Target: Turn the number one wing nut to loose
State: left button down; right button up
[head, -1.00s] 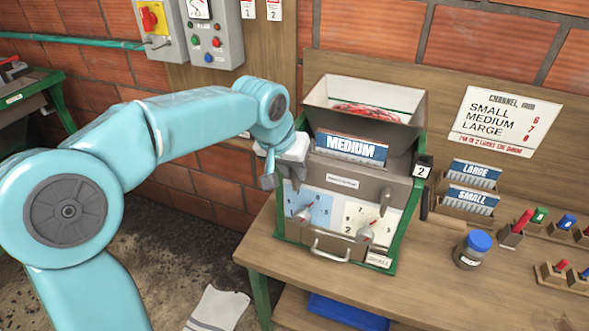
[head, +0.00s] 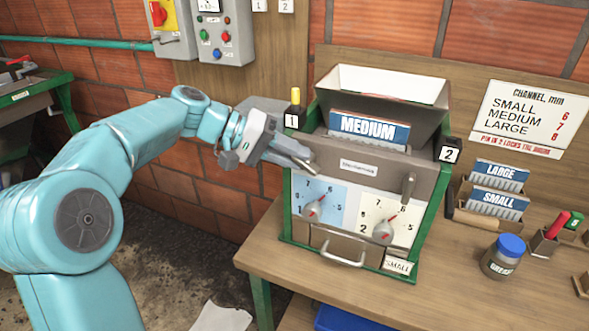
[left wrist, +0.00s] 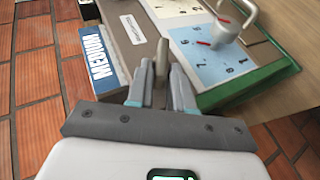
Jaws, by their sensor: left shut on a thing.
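The pulper (head: 345,165) stands on the bench, with a tag marked 1 (head: 291,121) at its left corner and a tag marked 2 (head: 449,154) at its right. My left gripper (head: 303,162) reaches the front plate below tag 1 from the left. In the left wrist view its fingers (left wrist: 162,92) are shut on the number one wing nut (left wrist: 160,60), a grey upright wing between them. In the head view the fingers mostly hide this nut. The number two wing nut (head: 408,186) hangs upright at the plate's right side. My right gripper is not in view.
Two dials, one on a blue scale (head: 314,210) and one on a cream scale (head: 383,231), sit below the plate. A MEDIUM plate (head: 368,130) stands above. A grease jar (head: 503,257) and LARGE and SMALL plates (head: 493,203) are at right.

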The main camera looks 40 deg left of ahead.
pick_arm(q)
jog(key=shift+a+f+n+t+h+b, duration=0.1)
jog(key=shift+f+n+t+h+b, duration=0.25)
jog(key=shift+h+b, duration=0.7)
jog(key=shift+a+f+n+t+h+b, duration=0.25)
jog(key=shift+t+h+b, duration=0.35)
jog(key=shift+b, duration=0.75)
jog(key=shift+d+f+n+t+h+b, duration=0.15)
jog(key=shift+n+t+h+b, duration=0.3)
jog(key=shift+h+b, duration=0.6)
jog(key=c, duration=1.1)
grip_release()
jog(key=shift+o, duration=0.5)
jog(key=shift+w+d, duration=0.1)
jog(key=shift+w, duration=0.05)
jog(key=v, duration=1.6)
jog(key=shift+s+r, duration=0.25)
jog(key=shift+s, duration=0.05)
